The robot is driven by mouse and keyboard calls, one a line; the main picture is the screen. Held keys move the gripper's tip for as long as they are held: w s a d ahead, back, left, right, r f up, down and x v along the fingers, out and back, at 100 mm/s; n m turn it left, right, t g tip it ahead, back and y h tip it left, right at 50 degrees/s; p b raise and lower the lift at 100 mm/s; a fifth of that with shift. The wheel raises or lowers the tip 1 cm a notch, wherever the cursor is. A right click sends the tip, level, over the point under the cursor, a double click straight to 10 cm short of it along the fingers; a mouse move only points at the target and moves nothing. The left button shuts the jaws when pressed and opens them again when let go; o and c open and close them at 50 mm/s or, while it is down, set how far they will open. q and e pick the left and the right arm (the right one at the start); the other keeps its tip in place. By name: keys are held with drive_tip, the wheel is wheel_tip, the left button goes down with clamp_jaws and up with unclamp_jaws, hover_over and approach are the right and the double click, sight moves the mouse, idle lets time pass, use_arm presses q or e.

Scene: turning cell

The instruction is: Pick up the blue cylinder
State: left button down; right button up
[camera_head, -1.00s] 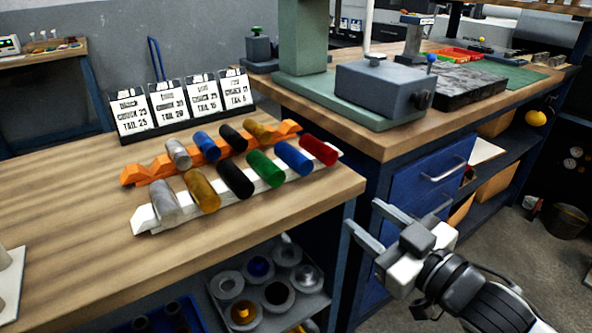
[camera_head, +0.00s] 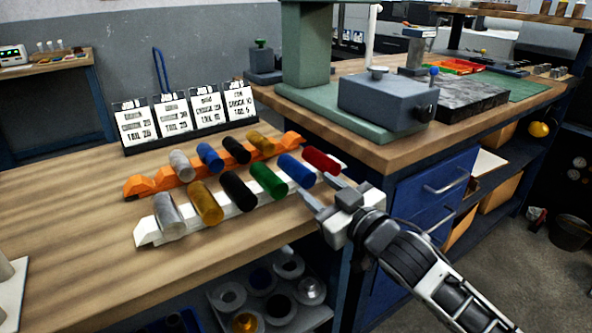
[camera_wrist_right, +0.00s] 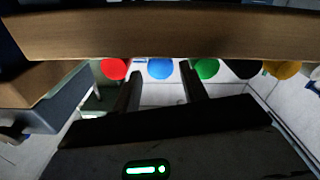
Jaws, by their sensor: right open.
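A blue cylinder (camera_head: 296,170) lies in the white V-notched rack (camera_head: 148,232), between a green cylinder (camera_head: 268,181) and a red cylinder (camera_head: 321,160). A smaller blue cylinder (camera_head: 210,157) lies in the orange rack (camera_head: 137,186) behind. My right gripper (camera_head: 316,187) is open and empty at the front end of the larger blue cylinder. In the right wrist view, the round end of this blue cylinder (camera_wrist_right: 160,68) shows between the two fingers, beyond their tips (camera_wrist_right: 160,82). My left gripper is not in view.
The wooden bench edge (camera_wrist_right: 160,32) spans the top of the wrist view, close to the fingers. Job cards (camera_head: 170,116) stand behind the racks. A green-based machine (camera_head: 390,98) stands on the bench at right. Bare wood lies left of the racks.

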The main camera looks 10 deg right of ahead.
sight(296, 170)
drive_tip(key=shift+x, duration=1.25)
drive_tip(key=c, duration=0.9)
clamp_jaws()
drive_tip(key=shift+r, duration=0.15)
